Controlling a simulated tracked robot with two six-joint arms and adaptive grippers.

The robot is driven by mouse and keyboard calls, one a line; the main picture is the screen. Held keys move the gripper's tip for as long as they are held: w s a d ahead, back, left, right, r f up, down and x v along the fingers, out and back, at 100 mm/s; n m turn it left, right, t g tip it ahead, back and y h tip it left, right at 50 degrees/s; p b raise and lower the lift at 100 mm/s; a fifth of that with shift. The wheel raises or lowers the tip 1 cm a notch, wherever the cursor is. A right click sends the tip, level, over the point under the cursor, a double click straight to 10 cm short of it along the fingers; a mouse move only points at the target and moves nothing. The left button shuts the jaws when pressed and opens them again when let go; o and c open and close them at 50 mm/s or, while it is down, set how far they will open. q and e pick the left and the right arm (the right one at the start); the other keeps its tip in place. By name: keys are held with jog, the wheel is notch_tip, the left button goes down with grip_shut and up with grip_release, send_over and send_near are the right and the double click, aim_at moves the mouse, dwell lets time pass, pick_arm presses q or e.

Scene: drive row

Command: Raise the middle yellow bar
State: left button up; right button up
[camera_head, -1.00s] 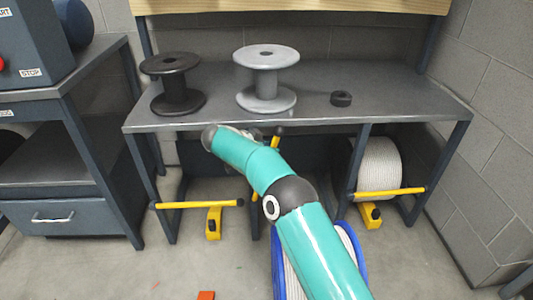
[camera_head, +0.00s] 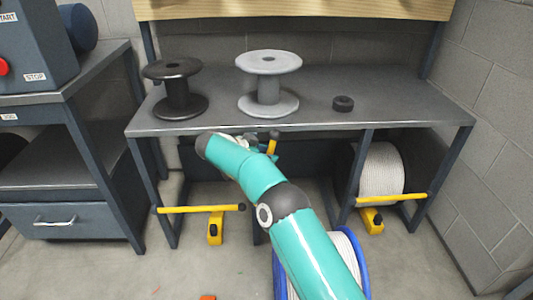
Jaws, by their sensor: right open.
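The middle yellow bar (camera_head: 272,146) shows only as a short upright piece with a dark tip, just under the front edge of the bench. Its lower part is hidden behind my right arm. My right gripper (camera_head: 253,141) is open beside the bar, at the bench's front edge. It is mostly hidden behind my teal arm, and I cannot tell whether it touches the bar. The left yellow bar (camera_head: 198,209) and the right yellow bar (camera_head: 391,199) lie about level across their bays. My left gripper is not in view.
A white cable reel (camera_head: 378,178) sits in the right bay. A blue-rimmed reel (camera_head: 357,262) stands on the floor behind my arm.

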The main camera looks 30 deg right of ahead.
jog(key=v, duration=1.2)
jog(key=shift+w+f, duration=0.1)
